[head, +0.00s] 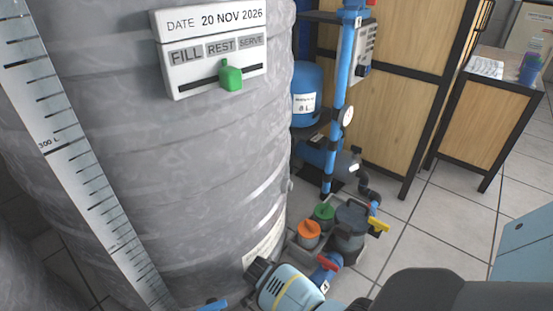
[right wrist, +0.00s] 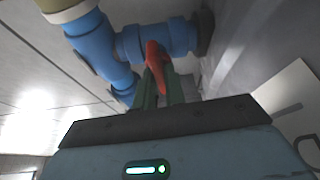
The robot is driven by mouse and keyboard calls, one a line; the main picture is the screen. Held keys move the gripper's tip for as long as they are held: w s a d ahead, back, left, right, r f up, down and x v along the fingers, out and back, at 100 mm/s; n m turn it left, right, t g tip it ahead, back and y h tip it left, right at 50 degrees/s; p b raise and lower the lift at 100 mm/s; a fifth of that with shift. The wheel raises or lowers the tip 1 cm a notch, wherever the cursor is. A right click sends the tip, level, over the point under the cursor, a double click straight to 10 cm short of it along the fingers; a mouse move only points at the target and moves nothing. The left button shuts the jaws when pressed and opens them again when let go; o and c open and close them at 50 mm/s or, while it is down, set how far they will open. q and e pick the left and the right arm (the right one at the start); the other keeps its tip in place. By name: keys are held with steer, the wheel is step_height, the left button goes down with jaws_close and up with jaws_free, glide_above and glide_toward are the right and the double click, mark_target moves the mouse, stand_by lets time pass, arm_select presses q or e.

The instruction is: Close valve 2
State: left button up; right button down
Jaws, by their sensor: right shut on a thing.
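In the right wrist view, a red valve handle (right wrist: 155,62) sits on a blue pipe fitting (right wrist: 175,38). My right gripper (right wrist: 160,85) is shut on this handle, with its two green fingers on either side. In the head view, a red handle (head: 327,262) shows on blue pipework (head: 322,273) low beside the tank, close to my light blue arm; I cannot tell whether it is the same one. No number is readable on a valve. The right fingers are hidden in the head view. My left gripper is not in view.
A large grey tank (head: 190,150) with a level scale and a FILL/REST/SERVE sign (head: 210,50) fills the left. Orange (head: 308,232) and green (head: 324,213) caps, a yellow handle (head: 378,224) and a blue post (head: 342,90) stand beyond. Tiled floor (head: 440,225) is open at right.

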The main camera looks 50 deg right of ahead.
steer(key=shift+m+b, duration=0.35)
steer(key=shift+m, duration=0.25)
steer(key=c, duration=1.5)
jaws_free()
steer(key=shift+o, duration=0.2)
steer(key=shift+r, duration=0.1)
steer(key=p+v, duration=0.2)
steer(key=v, duration=0.1)
steer(key=p+v, duration=0.2)
steer(key=v, duration=0.2)
steer(key=shift+w+r+p, duration=0.1)
steer(key=shift+w+p, duration=0.1)
steer(key=shift+p, duration=0.15)
steer(key=shift+a+r, duration=0.15)
steer(key=shift+r, duration=0.1)
